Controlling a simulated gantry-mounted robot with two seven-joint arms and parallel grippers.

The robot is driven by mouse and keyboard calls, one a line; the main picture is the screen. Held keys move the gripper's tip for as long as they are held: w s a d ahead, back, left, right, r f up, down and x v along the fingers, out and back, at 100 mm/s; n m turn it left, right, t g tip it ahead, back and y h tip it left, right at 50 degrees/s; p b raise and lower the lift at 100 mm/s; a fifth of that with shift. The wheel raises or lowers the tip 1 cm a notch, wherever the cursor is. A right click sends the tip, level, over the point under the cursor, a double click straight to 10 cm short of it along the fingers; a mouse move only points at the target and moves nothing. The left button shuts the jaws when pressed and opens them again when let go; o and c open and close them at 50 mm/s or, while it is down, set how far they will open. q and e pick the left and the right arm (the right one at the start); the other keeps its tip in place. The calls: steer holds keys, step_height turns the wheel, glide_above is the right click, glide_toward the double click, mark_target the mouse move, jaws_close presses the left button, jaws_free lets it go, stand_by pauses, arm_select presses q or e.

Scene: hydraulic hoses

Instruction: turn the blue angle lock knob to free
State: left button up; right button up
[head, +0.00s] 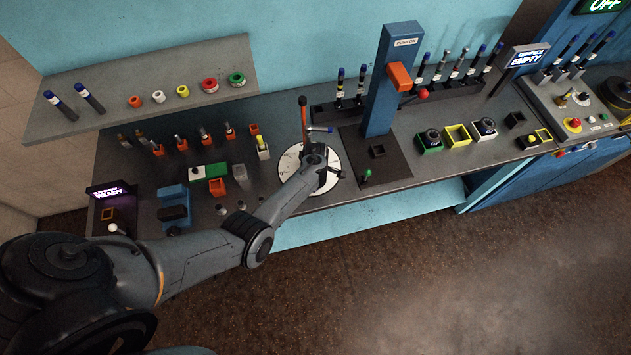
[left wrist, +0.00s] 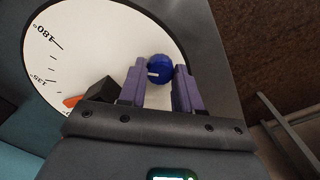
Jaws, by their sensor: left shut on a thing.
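The blue angle lock knob (left wrist: 160,69) shows in the left wrist view as a round blue knob with a small pale mark on it. It sits over the white angle dial (left wrist: 110,45), near the dial's edge. My left gripper (left wrist: 159,76) is shut on the knob, with one finger on each side of it. In the head view the dial (head: 290,164) lies on the bench, and my left gripper (head: 324,178) is down over it. My arm hides the knob there. My right gripper is not in either view.
A tall blue post (head: 386,85) with an orange block rises to the right. A small green knob (head: 366,174) stands near the bench's front edge.

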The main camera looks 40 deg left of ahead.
arm_select(q)
steer(key=n, duration=0.3)
steer(key=shift+d+n, duration=0.1)
steer(key=shift+n, duration=0.3)
steer(key=n+b, duration=0.2)
steer(key=n, duration=0.2)
steer(key=shift+n, duration=0.3)
steer(key=o, duration=1)
steer(key=shift+o, duration=0.2)
step_height(320, 180, up, 11)
steer(key=p, duration=0.3)
steer(key=shift+f, duration=0.15)
